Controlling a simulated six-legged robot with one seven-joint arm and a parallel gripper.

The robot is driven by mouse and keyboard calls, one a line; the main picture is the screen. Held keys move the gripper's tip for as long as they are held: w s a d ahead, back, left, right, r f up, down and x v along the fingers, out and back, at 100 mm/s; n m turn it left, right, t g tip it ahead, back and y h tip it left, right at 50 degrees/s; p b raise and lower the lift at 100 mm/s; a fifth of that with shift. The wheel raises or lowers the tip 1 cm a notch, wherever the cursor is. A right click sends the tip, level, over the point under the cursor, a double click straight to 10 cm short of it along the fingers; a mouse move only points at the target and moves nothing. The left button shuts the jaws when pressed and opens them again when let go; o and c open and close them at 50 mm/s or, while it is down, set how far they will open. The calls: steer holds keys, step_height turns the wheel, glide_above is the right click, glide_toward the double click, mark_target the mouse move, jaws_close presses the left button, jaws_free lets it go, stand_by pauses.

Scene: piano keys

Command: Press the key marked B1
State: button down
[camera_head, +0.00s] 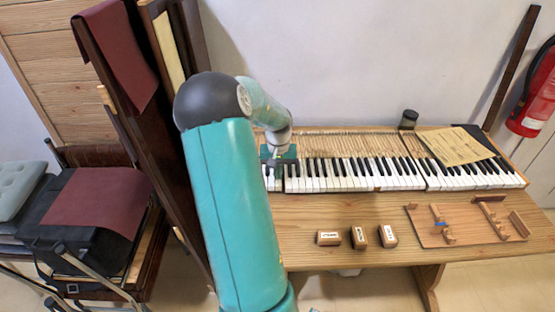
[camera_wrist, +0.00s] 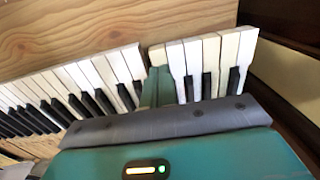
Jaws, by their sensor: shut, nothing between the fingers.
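The piano keyboard (camera_head: 350,174) lies on a wooden table, with its white keys along the front edge. My gripper (camera_head: 279,170) is over the left end of the keyboard. In the wrist view, its shut teal fingers (camera_wrist: 156,84) reach down among the keys, between a long row of white keys (camera_wrist: 90,77) on the left and a short group of white keys (camera_wrist: 205,55) on the right. The fingers hide the key beneath them, and whether they touch it I cannot tell. No B1 marking is legible on any key.
Three small wooden blocks (camera_head: 359,237) with dark markings stand on the wooden table (camera_head: 310,255) before the keys. A wooden board with parts (camera_head: 465,224) lies at the right.

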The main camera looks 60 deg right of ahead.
steer(key=shift+f, duration=0.1)
steer(key=shift+f, duration=1.2)
steer(key=shift+r, duration=0.1)
step_height(320, 180, up, 9)
stand_by(0.7)
